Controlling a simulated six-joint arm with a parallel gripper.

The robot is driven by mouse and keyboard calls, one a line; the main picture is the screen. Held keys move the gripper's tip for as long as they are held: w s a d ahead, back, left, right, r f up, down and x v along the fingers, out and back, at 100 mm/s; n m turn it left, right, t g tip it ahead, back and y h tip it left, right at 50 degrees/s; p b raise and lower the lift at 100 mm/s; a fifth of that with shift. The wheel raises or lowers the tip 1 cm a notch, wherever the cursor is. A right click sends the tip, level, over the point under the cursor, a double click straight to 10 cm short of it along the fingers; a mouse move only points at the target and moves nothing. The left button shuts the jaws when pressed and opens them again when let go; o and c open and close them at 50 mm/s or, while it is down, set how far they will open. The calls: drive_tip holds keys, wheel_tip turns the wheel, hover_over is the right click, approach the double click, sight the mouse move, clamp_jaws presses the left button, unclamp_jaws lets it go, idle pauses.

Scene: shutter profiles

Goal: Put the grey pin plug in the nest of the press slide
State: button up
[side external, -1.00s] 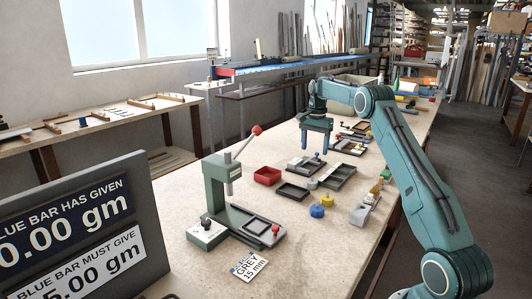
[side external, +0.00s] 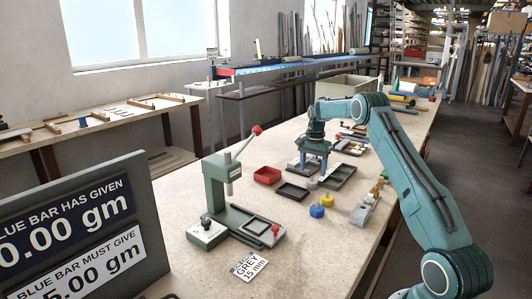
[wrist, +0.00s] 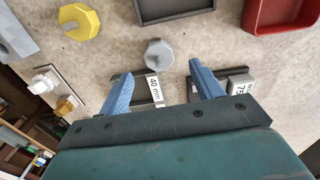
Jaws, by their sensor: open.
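The grey pin plug (side external: 311,184) stands on the bench; it also shows in the wrist view (wrist: 159,55), just beyond the fingertips and between their lines. My gripper (side external: 312,171) is open and empty, with its blue fingers (wrist: 161,70) pointing down above the bench behind the plug. The fingers are apart from the plug. The green press (side external: 222,185) stands toward the front left with its lever up. Its slide (side external: 243,238) reaches out to the right with a square-framed nest (side external: 257,226) and a red knob at its end. The nest looks empty.
A yellow plug (side external: 327,200) and a blue plug (side external: 316,210) stand close to the grey one. A red tray (side external: 267,176) and dark trays (side external: 292,192) (side external: 340,176) lie around it. A card reading GREY 15 mm (side external: 249,267) lies before the press.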

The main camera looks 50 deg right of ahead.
sight(312, 178)
drive_tip(key=shift+s+f, duration=0.1)
drive_tip(key=shift+f, duration=2.5)
drive_tip(key=c, duration=1.2)
drive_tip(key=shift+r, duration=0.15)
wheel_tip(312, 178, up, 20)
drive_tip(key=shift+f, duration=0.1)
